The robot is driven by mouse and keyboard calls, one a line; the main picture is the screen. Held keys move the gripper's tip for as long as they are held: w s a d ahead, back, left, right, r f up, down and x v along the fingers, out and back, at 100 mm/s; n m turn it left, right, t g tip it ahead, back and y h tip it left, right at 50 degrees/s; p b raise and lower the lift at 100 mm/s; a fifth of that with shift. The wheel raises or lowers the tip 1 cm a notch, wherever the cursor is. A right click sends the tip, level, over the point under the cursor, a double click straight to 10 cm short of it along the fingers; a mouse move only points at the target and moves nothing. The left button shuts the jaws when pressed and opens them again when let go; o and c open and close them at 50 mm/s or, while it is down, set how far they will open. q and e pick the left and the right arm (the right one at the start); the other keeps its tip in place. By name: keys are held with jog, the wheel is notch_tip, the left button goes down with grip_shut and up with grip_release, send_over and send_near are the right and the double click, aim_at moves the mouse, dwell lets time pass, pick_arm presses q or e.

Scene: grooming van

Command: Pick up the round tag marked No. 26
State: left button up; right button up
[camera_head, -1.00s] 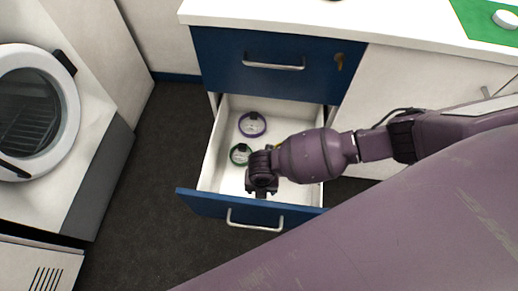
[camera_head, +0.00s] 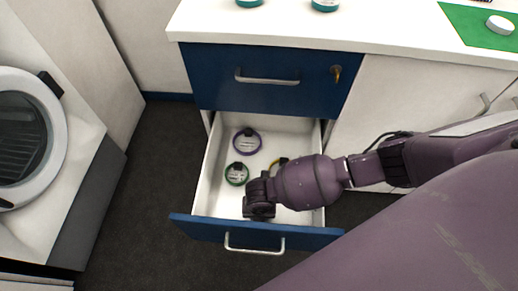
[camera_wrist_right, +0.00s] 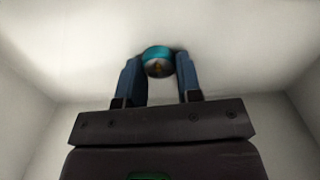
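In the head view the open drawer (camera_head: 284,123) holds a purple ring tag (camera_head: 247,141), a green ring tag (camera_head: 237,174) and a yellow-orange piece (camera_head: 279,162) partly hidden by my right arm. My right gripper (camera_head: 258,208) reaches down inside the drawer near its front; its fingertips are hidden there. In the right wrist view my right gripper's blue fingers (camera_wrist_right: 160,74) stand apart on either side of a small round teal piece (camera_wrist_right: 156,52) with a greyish face. Whether they press on it is unclear. No number is readable. My left gripper is out of view.
The blue drawer front (camera_head: 205,229) with its handle stands close before my gripper. A closed blue drawer (camera_head: 215,78) is above. The white counter (camera_head: 400,25) holds teal-edged round items (camera_head: 325,4) and a green mat (camera_head: 470,27). A front-loading machine (camera_head: 55,120) stands left.

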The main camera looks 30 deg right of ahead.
jog(key=shift+c, duration=1.2)
jog(key=shift+r, duration=0.1)
